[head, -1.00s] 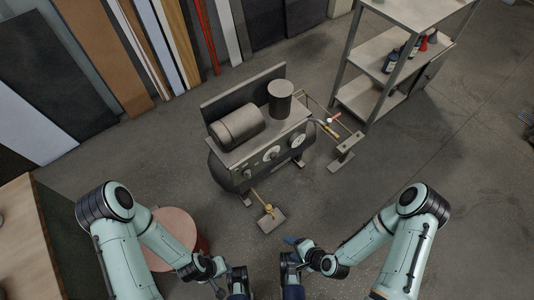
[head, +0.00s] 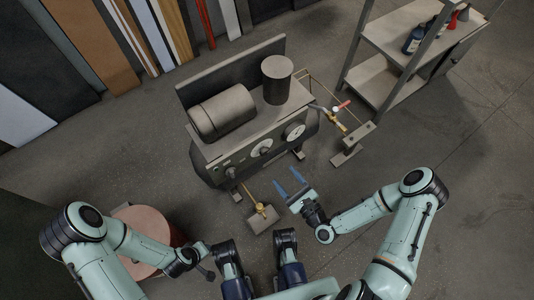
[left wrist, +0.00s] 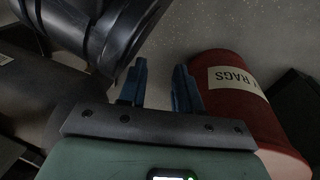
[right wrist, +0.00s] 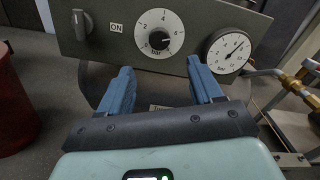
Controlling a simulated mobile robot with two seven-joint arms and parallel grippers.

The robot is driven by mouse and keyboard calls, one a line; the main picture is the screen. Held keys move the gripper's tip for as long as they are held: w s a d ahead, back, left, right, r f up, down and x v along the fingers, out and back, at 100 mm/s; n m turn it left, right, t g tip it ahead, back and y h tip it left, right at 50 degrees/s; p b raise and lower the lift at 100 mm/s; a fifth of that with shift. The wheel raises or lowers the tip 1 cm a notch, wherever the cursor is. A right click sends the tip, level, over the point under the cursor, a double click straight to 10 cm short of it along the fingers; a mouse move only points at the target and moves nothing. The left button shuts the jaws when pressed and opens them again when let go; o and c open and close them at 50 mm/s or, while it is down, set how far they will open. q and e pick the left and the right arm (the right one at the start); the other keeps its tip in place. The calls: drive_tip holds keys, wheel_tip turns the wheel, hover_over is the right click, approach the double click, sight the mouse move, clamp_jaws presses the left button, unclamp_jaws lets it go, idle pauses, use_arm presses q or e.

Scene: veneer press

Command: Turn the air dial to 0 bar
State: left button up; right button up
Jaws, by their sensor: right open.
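The air dial (right wrist: 159,34) is a white disc marked in bar with a black knob at its centre, on the compressor's front panel. In the head view the dial (head: 262,147) is small; I cannot tell exactly where its knob points. My right gripper (head: 288,180) is open and empty, in front of and below the panel. In the right wrist view its blue fingers (right wrist: 159,77) stand apart, below the dial and not touching it. My left gripper (left wrist: 160,75) is open and empty, with its fingers apart; its fingers are not clear in the head view.
A pressure gauge (right wrist: 228,51) sits right of the dial, and an ON switch (right wrist: 82,24) left of it. Brass pipework with a red-handled valve (head: 341,106) is at the compressor's right. A red RAGS bin (left wrist: 232,100) stands by my left gripper. A shelf (head: 385,85) stands at right.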

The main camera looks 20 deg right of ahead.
sight(267, 154)
use_arm(q)
drive_tip(key=shift+g, duration=0.8)
drive_tip(key=s+f, duration=0.1)
drive_tip(key=s+f+b, duration=0.1)
drive_tip(key=s, duration=0.1)
drive_tip(key=s+f+b, duration=0.1)
drive_tip(key=shift+s+a+f, duration=0.15)
drive_tip(key=shift+a+f, duration=0.1)
drive_tip(key=shift+a, duration=0.05)
use_arm(e)
drive_tip(key=x, duration=1.1)
drive_tip(key=shift+f, duration=0.1)
drive_tip(key=c, duration=1.1)
